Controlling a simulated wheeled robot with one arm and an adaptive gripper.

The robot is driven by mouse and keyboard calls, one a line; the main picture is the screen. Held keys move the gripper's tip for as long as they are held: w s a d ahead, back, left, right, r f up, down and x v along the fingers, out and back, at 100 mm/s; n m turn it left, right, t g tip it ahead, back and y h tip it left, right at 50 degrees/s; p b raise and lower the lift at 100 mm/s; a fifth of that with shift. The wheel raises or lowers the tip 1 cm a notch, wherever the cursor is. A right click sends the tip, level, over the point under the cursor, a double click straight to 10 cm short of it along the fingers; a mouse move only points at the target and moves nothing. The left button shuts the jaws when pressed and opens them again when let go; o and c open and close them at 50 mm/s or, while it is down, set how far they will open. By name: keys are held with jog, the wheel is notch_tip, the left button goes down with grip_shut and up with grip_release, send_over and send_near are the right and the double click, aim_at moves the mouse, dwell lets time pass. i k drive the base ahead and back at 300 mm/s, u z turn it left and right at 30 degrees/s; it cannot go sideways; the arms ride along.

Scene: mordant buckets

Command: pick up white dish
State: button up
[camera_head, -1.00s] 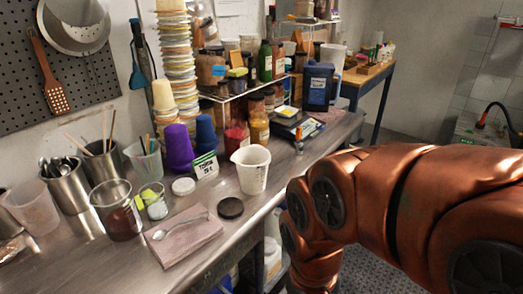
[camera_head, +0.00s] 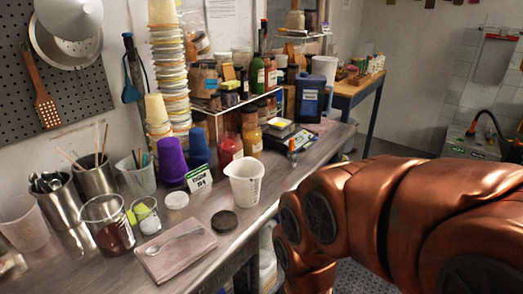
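A small round white dish (camera_head: 177,200) lies on the steel bench. It is behind the folded pink cloth and left of the white measuring jug (camera_head: 245,182). Nothing covers it. My copper-coloured arm fills the lower right of the view, in front of the bench edge. My gripper is not in view, so its state and its distance from the dish do not show.
Around the dish stand a purple cup (camera_head: 172,160), a label card (camera_head: 199,178), a black disc (camera_head: 224,222) and a small glass beaker (camera_head: 147,215). A spoon (camera_head: 172,242) lies on the pink cloth (camera_head: 192,254). Bottles crowd the bench's back.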

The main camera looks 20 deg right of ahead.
aim_at(278, 123)
jog(key=z, duration=2)
jog(key=i, duration=1.5)
jog(key=u, duration=2.65)
jog(key=i, duration=0.5)
jog(key=u, duration=0.1)
